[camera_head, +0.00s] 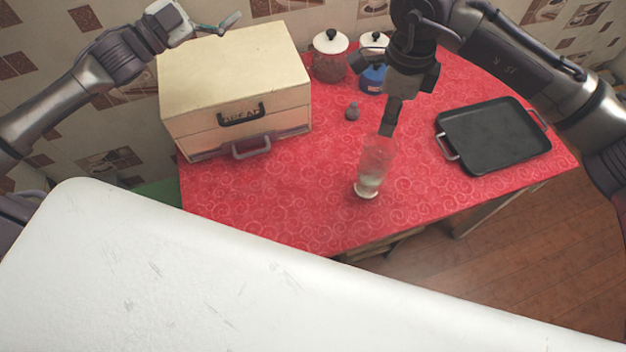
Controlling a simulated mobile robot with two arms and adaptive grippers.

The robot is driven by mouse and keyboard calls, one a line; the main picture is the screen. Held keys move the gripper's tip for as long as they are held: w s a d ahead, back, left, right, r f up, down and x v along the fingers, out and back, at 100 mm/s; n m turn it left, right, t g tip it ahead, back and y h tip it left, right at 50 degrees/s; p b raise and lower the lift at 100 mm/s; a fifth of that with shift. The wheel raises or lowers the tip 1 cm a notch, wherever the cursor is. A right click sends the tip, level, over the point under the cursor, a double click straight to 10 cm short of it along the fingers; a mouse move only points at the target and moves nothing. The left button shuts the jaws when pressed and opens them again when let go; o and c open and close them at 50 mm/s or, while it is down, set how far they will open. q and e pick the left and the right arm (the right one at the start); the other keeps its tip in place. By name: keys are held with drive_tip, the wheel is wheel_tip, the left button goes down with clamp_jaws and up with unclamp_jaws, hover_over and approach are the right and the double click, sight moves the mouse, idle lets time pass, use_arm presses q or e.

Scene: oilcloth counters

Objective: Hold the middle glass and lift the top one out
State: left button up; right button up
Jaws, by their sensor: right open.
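A clear glass stack (371,172) stands upright on the red oilcloth counter (300,215), near its front edge. The single glasses in it are hard to tell apart. My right gripper (388,130) points down from above at the stack's top end. It is open, with one dark finger showing at the rim; whether it touches the glass cannot be seen. My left gripper (225,26) is up at the back left, over the top of the bread box and far from the glasses. It is too small and edge-on to judge its fingers.
The cream bread box (235,75) fills the counter's left. Lidded jars (330,62) and a blue container (372,80) stand behind my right gripper. A black tray (493,136) lies right. Counter left of the stack is clear.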

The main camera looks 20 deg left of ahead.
use_arm(q)
drive_tip(key=s+d+f+n+g+h, duration=0.1)
drive_tip(key=s+d+f+n+g, duration=0.1)
drive_tip(key=s+d+f, duration=0.5)
drive_tip(key=s+d+f+n+g+h, duration=0.1)
drive_tip(key=s+d+f+g+h, duration=0.15)
drive_tip(key=d+f, duration=0.85)
drive_tip(key=s+d+f+n+g, duration=0.25)
drive_tip(key=s+d+f, duration=0.35)
drive_tip(key=f, duration=0.6)
drive_tip(key=shift+m, duration=0.35)
drive_tip(key=x, duration=1.2)
drive_tip(key=shift+w+d+r, duration=0.1)
drive_tip(key=shift+w+d, duration=0.15)
drive_tip(key=shift+d, duration=0.05)
drive_tip(key=shift+c, duration=0.3)
drive_tip(key=c, duration=1.3)
drive_tip(key=o, duration=1.4)
drive_tip(key=shift+a, duration=0.1)
